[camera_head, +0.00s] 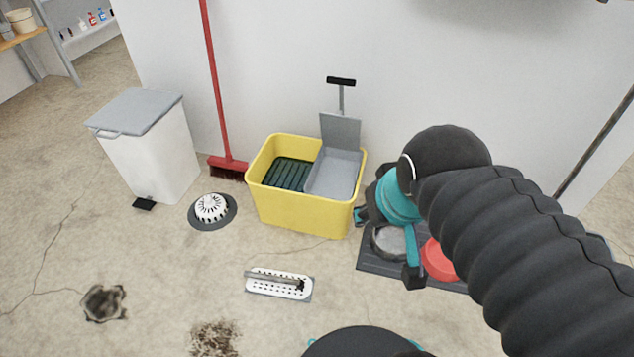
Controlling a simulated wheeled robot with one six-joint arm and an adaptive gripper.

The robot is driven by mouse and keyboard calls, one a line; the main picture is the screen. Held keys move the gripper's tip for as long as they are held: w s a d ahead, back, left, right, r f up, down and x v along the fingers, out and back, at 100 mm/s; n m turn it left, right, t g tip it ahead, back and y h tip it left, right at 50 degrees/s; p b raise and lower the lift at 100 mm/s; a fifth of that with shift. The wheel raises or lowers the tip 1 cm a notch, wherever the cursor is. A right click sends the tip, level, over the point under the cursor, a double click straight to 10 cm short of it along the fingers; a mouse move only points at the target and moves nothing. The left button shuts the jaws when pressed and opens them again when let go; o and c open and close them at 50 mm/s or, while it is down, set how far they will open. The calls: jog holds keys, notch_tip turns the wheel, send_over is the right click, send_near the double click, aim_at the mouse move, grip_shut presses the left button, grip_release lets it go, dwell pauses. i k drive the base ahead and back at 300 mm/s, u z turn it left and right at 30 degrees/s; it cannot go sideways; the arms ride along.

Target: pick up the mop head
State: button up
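A flat white perforated plate with a grey bar across it (268,289) lies on the floor below the yellow bucket; it looks like a flat mop head, but I cannot be sure. My gripper (387,246) is teal with dark fingertips.
The yellow bucket (300,211) with a grey wringer stands by the wall. A red broom (218,100), white bin (152,160), and white slotted dome (211,207) are left. A dark mat (375,262) holds a red round item (438,262). A dark rag (104,303) lies lower left.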

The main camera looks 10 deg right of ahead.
aim_at(289, 287)
jog(key=z, duration=0.05)
jog(key=k, duration=0.5)
jog(key=z, duration=1.35)
jog(key=i, duration=1.2)
jog(key=u, duration=2.95)
